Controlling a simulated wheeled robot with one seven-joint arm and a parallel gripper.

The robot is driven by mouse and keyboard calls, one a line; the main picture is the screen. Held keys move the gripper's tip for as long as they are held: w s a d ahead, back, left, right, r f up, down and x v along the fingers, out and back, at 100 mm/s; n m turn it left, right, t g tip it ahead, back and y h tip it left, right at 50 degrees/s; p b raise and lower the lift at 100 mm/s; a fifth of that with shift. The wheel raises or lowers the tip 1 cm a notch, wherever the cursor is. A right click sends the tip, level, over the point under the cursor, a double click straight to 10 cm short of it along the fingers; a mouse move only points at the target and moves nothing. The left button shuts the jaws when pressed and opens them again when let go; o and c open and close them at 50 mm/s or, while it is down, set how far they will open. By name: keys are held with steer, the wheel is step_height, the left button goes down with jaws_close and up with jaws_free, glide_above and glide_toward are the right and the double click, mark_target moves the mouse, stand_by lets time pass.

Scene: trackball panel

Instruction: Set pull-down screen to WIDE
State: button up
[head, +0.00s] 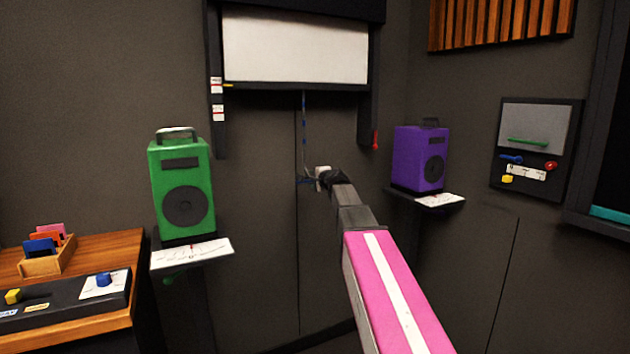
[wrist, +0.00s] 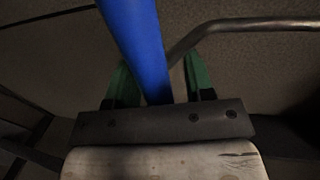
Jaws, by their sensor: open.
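The pull-down screen (head: 295,48) is a white sheet in a dark frame at the upper middle of the head view, partly lowered. White labels (head: 218,113) sit on its left rail, with a yellow pointer (head: 228,85) beside the upper one; their words are too small to read. A thin cord (head: 304,130) hangs below the screen to a blue piece (head: 304,181) beside my gripper (head: 311,180). In the wrist view my gripper (wrist: 160,88) is open, its green fingers on either side of a blue bar (wrist: 137,35). I cannot tell whether they touch it.
A grey metal rod (wrist: 235,24) curves past the right finger in the wrist view. A green speaker (head: 182,190) stands left on a shelf, a purple speaker (head: 420,158) right. A red knob (head: 375,140) is on the right rail. A control panel (head: 535,148) hangs far right.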

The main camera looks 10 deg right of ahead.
steer(key=v, duration=1)
steer(key=shift+s+d, duration=0.15)
steer(key=shift+s, duration=0.25)
steer(key=s+a+f+n+g, duration=0.2)
steer(key=s+f+n+g, duration=0.25)
steer(key=f, duration=0.85)
steer(key=s+a+f+n+g, duration=0.25)
steer(key=s+f, duration=0.25)
steer(key=f, duration=0.7)
steer(key=s+d+f+n+g+h, duration=0.2)
steer(key=s+f+n+g+h, duration=0.2)
steer(key=s+f, duration=1.4)
steer(key=s+n+g, duration=0.1)
steer(key=n+g, duration=0.2)
steer(key=g, duration=0.1)
steer(key=shift+f+h, duration=0.4)
